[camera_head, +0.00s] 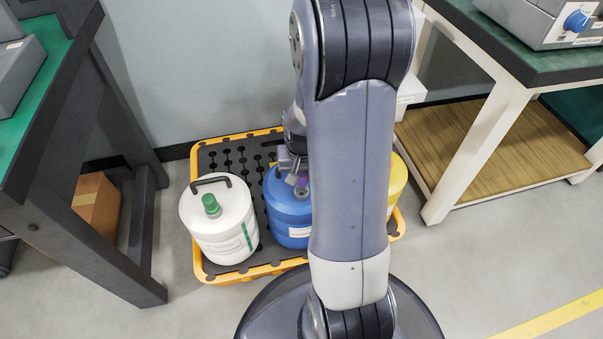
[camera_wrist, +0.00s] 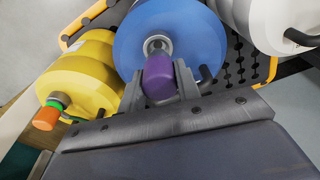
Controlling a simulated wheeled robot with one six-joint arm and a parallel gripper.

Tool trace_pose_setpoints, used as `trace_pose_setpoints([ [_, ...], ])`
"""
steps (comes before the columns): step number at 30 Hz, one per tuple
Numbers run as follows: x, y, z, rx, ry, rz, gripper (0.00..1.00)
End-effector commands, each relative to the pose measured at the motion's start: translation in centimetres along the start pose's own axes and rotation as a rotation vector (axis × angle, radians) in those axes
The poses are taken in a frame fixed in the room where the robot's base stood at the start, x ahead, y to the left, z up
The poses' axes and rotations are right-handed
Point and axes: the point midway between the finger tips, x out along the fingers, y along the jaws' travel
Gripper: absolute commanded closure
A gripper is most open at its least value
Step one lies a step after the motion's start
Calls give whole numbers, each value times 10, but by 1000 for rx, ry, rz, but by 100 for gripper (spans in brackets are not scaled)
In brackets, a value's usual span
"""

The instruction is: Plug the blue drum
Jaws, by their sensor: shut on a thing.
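The blue drum (camera_head: 288,232) stands between a white drum and a yellow drum. It also fills the upper middle of the wrist view (camera_wrist: 195,30), with its round grey neck (camera_wrist: 157,43) and a dark handle. My gripper (camera_wrist: 160,88) is shut on a purple plug (camera_wrist: 159,80), one finger on each side. The plug is right at the neck and overlaps its near edge in the wrist view; I cannot tell whether it touches or enters the opening. In the head view, my arm hides part of the drum, and a little purple (camera_head: 303,182) shows above its top.
The white drum (camera_head: 217,238) has a green plug (camera_head: 211,204). The yellow drum (camera_head: 397,178) shows an orange and green stopper (camera_wrist: 46,115) in the wrist view. All stand on a black-grated tray with a yellow rim (camera_head: 200,262). Benches stand left and right.

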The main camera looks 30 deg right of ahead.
Motion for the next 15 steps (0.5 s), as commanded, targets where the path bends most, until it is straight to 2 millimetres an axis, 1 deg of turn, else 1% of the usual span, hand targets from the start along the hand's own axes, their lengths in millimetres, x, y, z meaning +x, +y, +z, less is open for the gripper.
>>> trace_pose_setpoints([
  [15,8,0,1,0,0,0,93],
])
